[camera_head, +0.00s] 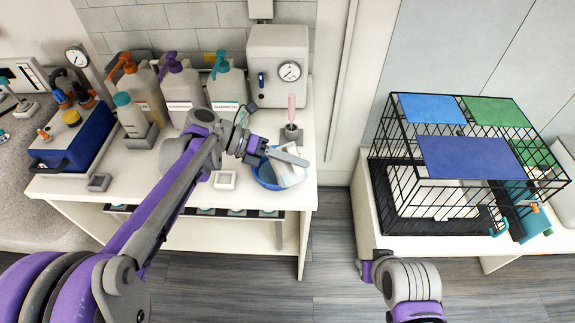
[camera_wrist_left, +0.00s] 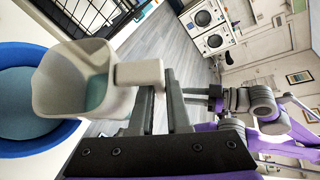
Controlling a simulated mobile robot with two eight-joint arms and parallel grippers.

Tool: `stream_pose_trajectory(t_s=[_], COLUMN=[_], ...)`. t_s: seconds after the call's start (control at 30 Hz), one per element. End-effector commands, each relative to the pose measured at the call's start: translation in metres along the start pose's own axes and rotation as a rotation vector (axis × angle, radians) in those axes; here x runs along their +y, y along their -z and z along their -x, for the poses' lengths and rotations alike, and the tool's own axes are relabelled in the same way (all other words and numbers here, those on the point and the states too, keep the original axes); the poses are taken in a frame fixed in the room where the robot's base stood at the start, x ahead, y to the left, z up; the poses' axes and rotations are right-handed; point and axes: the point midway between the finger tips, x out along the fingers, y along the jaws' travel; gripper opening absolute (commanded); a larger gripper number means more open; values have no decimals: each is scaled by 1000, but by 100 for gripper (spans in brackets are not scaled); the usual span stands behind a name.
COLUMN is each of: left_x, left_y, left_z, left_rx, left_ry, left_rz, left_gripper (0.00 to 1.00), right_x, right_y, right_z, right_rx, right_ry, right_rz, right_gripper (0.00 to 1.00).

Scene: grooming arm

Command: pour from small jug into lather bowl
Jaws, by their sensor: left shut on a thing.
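My left gripper (camera_head: 290,157) is shut on the small jug and holds it over the lather bowl. The small jug (camera_head: 291,173) is pale grey-white and partly hidden by the gripper. In the left wrist view the jug (camera_wrist_left: 72,75) is tilted, with teal liquid inside. Its handle (camera_wrist_left: 139,73) is between the fingers of my left gripper (camera_wrist_left: 158,85). The blue lather bowl (camera_head: 266,179) stands on the white table below the jug. It also shows in the left wrist view (camera_wrist_left: 30,142), beside the jug. No stream of liquid is clear. My right gripper itself is not visible.
Pump bottles (camera_head: 182,92) and a grey box with a dial (camera_head: 278,62) stand at the table's back. A pink-handled brush (camera_head: 291,110) stands behind the bowl. A small white dish (camera_head: 225,180) is left of it. A wire cage (camera_head: 468,165) stands right, across a floor gap.

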Motion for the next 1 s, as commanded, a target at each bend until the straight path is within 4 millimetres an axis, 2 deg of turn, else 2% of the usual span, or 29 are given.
stream_pose_trajectory(t_s=[0.5,1.0], left_x=[3,2], left_y=[-4,-4], left_z=[3,4], left_rx=[0,0], left_ry=[57,58], left_rz=[68,69], left_gripper=[0,0], right_x=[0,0], right_y=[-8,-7], right_z=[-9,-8], right_rx=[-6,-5], right_ry=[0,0], right_rz=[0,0], right_gripper=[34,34])
